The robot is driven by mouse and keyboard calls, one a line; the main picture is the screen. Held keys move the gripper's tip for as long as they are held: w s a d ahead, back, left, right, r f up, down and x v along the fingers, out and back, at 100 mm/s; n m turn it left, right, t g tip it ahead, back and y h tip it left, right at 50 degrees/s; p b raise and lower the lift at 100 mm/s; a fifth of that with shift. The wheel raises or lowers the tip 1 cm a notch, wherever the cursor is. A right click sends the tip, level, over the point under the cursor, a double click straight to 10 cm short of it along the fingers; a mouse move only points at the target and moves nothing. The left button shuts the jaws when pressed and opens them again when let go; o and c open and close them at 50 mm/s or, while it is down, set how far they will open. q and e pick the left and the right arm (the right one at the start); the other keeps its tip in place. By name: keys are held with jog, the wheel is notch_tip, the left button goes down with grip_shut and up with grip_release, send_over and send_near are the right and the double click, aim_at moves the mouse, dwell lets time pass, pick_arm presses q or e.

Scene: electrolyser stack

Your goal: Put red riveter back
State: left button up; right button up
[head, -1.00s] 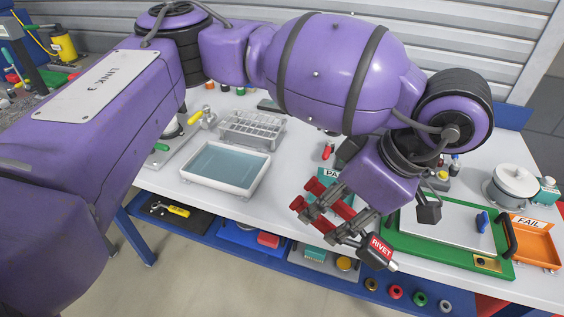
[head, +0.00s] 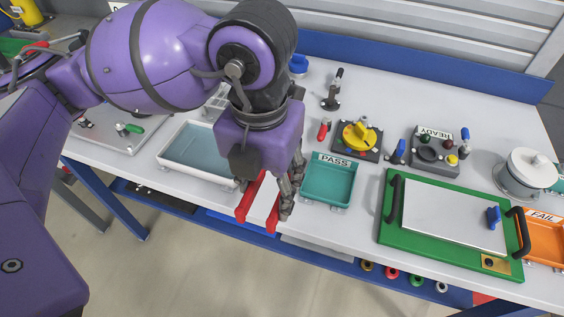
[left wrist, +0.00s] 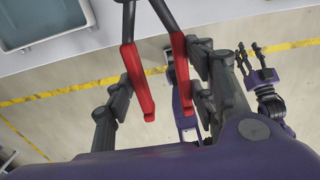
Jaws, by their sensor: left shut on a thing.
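The red riveter shows its two red handles (head: 273,216) in the head view, pointing down at the front edge of the bench, left of the green PASS tray (head: 331,181). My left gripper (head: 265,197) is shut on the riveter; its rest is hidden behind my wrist. In the left wrist view the red handles (left wrist: 136,78) run between the dark fingers of my left gripper (left wrist: 158,95), and the riveter's dark far end leaves the top of the picture. My right gripper (left wrist: 258,58) shows at the right there, over the floor; its opening is unclear.
A white tray of bluish liquid (head: 190,168) stands left of my left gripper. A green fixture with a pale plate (head: 452,213) and an orange FAIL tray (head: 545,238) are at the right. A yellow-knobbed device (head: 357,136) stands behind the PASS tray. Open floor lies in front.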

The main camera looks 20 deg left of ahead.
pick_arm(q)
jog(key=w+f, duration=0.1)
jog(key=w, duration=0.1)
jog(key=w+a+f, duration=0.1)
jog(key=w, duration=0.2)
jog(key=w+f, duration=0.1)
jog(key=w, duration=0.2)
jog(key=shift+w+a+f, duration=0.2)
jog(key=shift+a+f, duration=0.2)
jog(key=w+f, duration=0.2)
jog(key=f, duration=0.1)
jog(key=w+f, duration=0.1)
jog(key=w, duration=0.1)
jog(key=shift+w+a+f, duration=0.1)
jog(key=shift+a+f, duration=0.3)
jog(key=shift+w+f, duration=0.25)
jog(key=shift+f, duration=0.15)
jog(key=shift+w+a+f, duration=0.1)
jog(key=shift+w+f, duration=0.05)
jog(key=shift+f, duration=0.75)
jog(key=shift+w+f, duration=0.1)
jog(key=shift+f, duration=0.75)
jog(key=shift+f, duration=0.1)
jog(key=o, duration=0.6)
jog(key=shift+c, duration=0.2)
jog(key=o, duration=0.4)
jog(key=shift+c, duration=0.2)
